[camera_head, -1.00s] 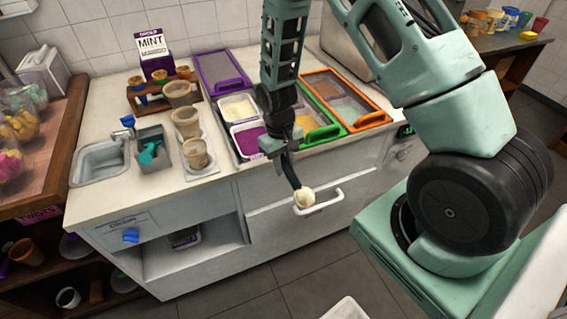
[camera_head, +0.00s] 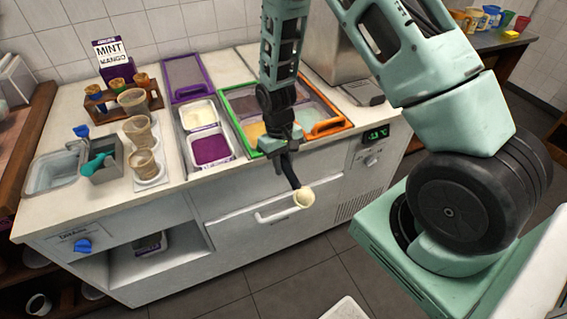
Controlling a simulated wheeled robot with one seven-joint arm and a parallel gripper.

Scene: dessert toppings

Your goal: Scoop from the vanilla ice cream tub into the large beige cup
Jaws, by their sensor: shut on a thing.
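My gripper (camera_head: 286,140) is shut on a dark-handled scoop (camera_head: 292,172). The scoop points down, and a pale cream mass (camera_head: 303,198) shows at its end, in front of the drawer and clear of the counter top. The vanilla ice cream tub (camera_head: 201,115), cream-coloured inside, sits in the counter behind and left of my gripper. Several beige cups stand on the left of the counter: a back one (camera_head: 134,102), a middle one (camera_head: 140,131) and a front one (camera_head: 146,163). I cannot tell surely which is the large one.
A purple-filled tub (camera_head: 211,150) sits before the vanilla. Green (camera_head: 262,143) and orange (camera_head: 329,126) framed lids lie right of it. A sink (camera_head: 55,168), a grey holder with a teal utensil (camera_head: 103,162) and a cone rack (camera_head: 127,101) are at left. The drawer handle (camera_head: 278,214) is near the scoop.

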